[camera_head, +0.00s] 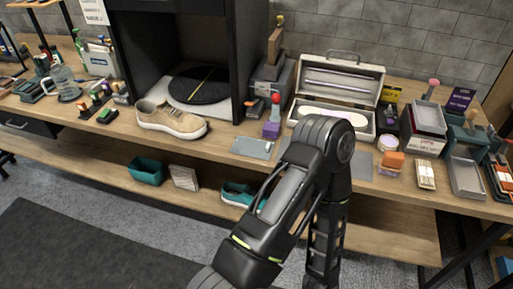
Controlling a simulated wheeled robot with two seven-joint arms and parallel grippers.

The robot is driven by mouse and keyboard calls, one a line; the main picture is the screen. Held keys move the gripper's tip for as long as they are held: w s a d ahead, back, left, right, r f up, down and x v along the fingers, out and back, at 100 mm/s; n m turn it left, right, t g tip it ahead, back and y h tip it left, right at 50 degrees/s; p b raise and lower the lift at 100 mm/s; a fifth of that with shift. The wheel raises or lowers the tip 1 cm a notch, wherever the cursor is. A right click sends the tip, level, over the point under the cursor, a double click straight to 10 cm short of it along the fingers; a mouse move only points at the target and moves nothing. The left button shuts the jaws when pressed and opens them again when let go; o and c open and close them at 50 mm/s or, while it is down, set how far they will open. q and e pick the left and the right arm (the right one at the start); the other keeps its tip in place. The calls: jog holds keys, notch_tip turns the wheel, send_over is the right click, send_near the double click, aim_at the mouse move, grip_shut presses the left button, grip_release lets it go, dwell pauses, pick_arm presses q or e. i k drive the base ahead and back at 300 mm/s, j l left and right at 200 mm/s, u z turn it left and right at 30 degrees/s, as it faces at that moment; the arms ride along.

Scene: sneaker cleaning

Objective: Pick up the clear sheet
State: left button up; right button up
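A small flat grey, see-through-looking sheet (252,147) lies on the wooden table (222,139) near its front edge, to the right of the beige sneaker (172,119). A second flat grey piece (361,166) lies in front of the open case, partly hidden behind my arm. I cannot tell for certain which of the two is the clear sheet. One of my black arms rises from the bottom, bends near the case and comes back down. Neither gripper shows in this view.
An open metal case (341,81) stands behind my bent arm. A purple-based brush (272,122) stands just behind the sheet. A black booth with a round turntable (200,86) is at the back. Boxes and trays (466,178) crowd the right. The lower shelf holds a teal bin (147,171).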

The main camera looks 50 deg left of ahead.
aim_at(251, 146)
jog(key=u, duration=2.25)
jog(key=i+l, duration=0.75)
jog(key=z, duration=2.25)
jog(key=k+j, duration=0.2)
jog(key=k, duration=0.2)
jog(key=k+j, duration=0.15)
jog(key=k, duration=0.25)
jog(key=k+j, duration=0.2)
jog(key=k, duration=0.2)
